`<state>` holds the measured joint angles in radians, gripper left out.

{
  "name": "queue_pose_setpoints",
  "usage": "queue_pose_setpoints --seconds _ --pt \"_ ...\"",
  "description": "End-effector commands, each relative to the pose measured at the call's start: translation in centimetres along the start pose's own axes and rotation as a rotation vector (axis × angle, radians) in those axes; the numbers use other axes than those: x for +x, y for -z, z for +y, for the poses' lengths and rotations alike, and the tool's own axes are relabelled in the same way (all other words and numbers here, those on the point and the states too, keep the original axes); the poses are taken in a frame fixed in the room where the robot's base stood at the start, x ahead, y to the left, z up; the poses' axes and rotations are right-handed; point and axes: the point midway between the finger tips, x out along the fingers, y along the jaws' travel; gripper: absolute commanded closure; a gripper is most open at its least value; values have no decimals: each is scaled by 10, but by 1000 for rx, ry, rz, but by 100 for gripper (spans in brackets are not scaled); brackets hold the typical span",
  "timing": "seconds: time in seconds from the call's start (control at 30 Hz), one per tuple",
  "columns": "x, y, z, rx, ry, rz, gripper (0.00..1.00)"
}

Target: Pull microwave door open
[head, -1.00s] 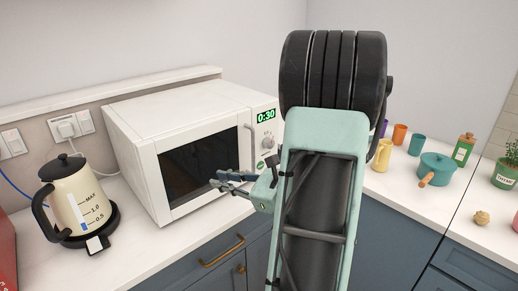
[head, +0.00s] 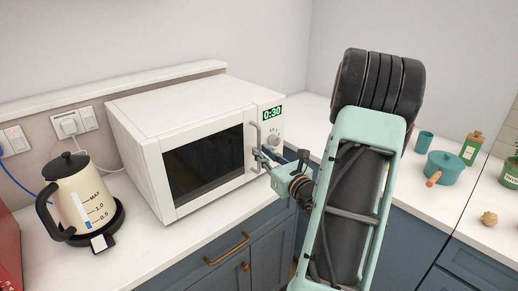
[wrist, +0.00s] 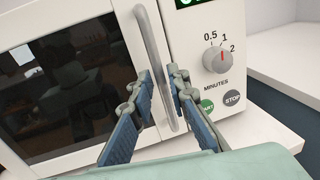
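The white microwave (head: 150,120) stands on the counter with its dark-windowed door (head: 200,165) shut. Its grey vertical handle (head: 255,130) is on the door's right side, beside the control panel. In the wrist view the handle (wrist: 155,60) runs down between the two blue-padded fingers of my gripper (wrist: 163,100). The fingers are apart, one on each side of the handle's lower part, with a visible gap. In the head view my gripper (head: 264,160) is at the handle's lower end, partly hiding it.
A cream kettle (head: 78,195) stands on its base left of the microwave. A teal pot (head: 443,165) and a teal cup (head: 424,139) are on the right counter. Blue-grey drawers with a brass handle (head: 227,249) lie below the counter edge.

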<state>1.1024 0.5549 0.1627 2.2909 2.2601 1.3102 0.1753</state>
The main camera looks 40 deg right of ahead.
Motion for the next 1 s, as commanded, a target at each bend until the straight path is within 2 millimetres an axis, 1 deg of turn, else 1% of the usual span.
queue_pose_setpoints --seconds 0.03,0.1,0.27,0.53,0.67,1.0 --pt "7 0 0 0 -2 0 84" --pt "15 0 0 0 -1 0 84" --pt "24 0 0 0 -1 0 84" --pt "24 0 0 0 0 0 85" --pt "24 0 0 0 0 0 100" --pt "24 0 0 0 0 0 100"
